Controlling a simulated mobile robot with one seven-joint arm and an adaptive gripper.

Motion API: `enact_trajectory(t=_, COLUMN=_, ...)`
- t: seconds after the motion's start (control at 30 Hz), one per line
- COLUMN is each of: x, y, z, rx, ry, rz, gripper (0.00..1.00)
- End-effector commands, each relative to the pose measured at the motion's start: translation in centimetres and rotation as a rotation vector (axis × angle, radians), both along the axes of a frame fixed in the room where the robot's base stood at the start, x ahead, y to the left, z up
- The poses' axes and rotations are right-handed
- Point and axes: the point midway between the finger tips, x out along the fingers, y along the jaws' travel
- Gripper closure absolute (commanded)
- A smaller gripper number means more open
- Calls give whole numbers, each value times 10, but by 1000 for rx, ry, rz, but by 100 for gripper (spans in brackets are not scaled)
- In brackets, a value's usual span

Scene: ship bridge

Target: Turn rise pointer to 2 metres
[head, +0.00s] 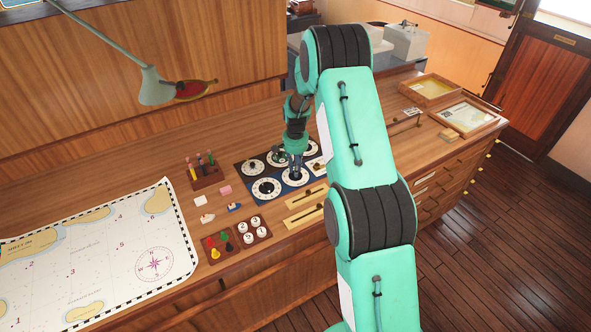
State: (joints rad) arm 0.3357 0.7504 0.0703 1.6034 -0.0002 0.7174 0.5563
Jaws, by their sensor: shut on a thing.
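A dark blue panel (246,182) with several round white dials lies on the wooden counter. My gripper (295,174) points down over the front middle dial (297,183) of this panel. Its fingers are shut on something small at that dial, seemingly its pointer. The fingers and arm hide the dial's middle, and the pointer's direction cannot be read. The dial labels are too small to read, so I cannot tell which one is marked rise. Dials to the left (267,188) and back left (253,167) are uncovered.
A chart (100,255) covers the left counter. A lamp (152,88) hangs above. My arm covers the counter's middle right.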

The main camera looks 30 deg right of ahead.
Motion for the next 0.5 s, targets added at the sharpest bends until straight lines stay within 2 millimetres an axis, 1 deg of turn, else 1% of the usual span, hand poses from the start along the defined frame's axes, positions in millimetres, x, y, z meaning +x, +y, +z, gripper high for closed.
enact_trajectory(t=0.27, x=0, y=0, z=0, rx=0, ry=0, rz=144, gripper=100)
enact_trajectory(t=0.5, x=0, y=0, z=0, rx=1, ry=-1, rz=347, gripper=100)
